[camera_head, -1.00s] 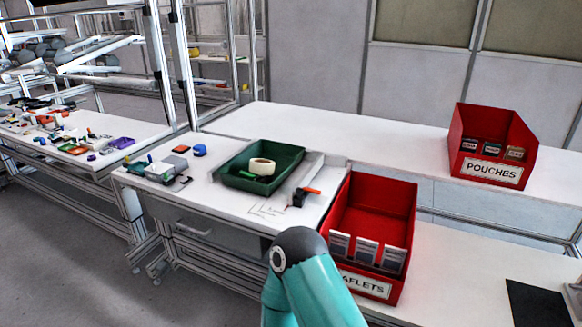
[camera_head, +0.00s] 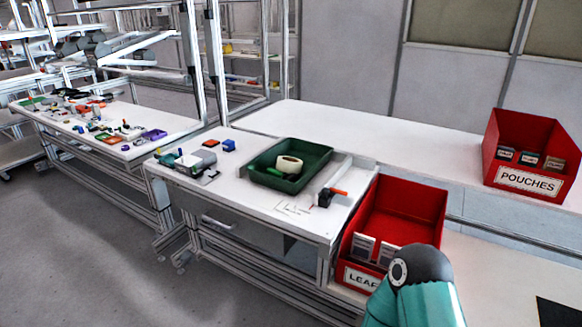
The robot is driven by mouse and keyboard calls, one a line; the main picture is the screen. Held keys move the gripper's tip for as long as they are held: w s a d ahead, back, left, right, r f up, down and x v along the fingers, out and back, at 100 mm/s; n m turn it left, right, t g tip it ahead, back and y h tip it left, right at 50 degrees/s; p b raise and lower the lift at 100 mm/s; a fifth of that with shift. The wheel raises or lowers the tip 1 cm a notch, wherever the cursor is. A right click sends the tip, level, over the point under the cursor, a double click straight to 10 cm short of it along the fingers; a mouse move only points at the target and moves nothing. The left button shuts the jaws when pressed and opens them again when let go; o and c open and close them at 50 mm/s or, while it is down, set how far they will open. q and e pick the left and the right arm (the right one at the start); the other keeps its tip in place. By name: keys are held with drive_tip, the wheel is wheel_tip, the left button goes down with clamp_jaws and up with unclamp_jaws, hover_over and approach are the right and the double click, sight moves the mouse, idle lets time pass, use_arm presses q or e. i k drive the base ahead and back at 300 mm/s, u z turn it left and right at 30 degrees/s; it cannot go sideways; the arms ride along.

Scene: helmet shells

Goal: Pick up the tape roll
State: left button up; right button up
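The tape roll (camera_head: 288,164) is a cream-coloured ring. It lies in a dark green tray (camera_head: 318,156) on the white workbench left of the red bins. A small bright green item (camera_head: 272,170) lies beside it in the tray. A teal arm link of mine with a dark joint cap shows at the bottom right, in front of the leaflets bin and well apart from the tray. Neither gripper is in view.
A red leaflets bin (camera_head: 417,206) stands right of the tray, and a red pouches bin (camera_head: 545,128) stands at the far right. A black-and-orange tool (camera_head: 326,197) and paper lie by the tray. Several small items lie at the bench's left end. Open floor (camera_head: 90,235) lies at the left.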

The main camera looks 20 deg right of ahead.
sight(290, 165)
drive_tip(key=z, duration=0.05)
drive_tip(key=i, duration=1)
drive_tip(key=u, duration=0.05)
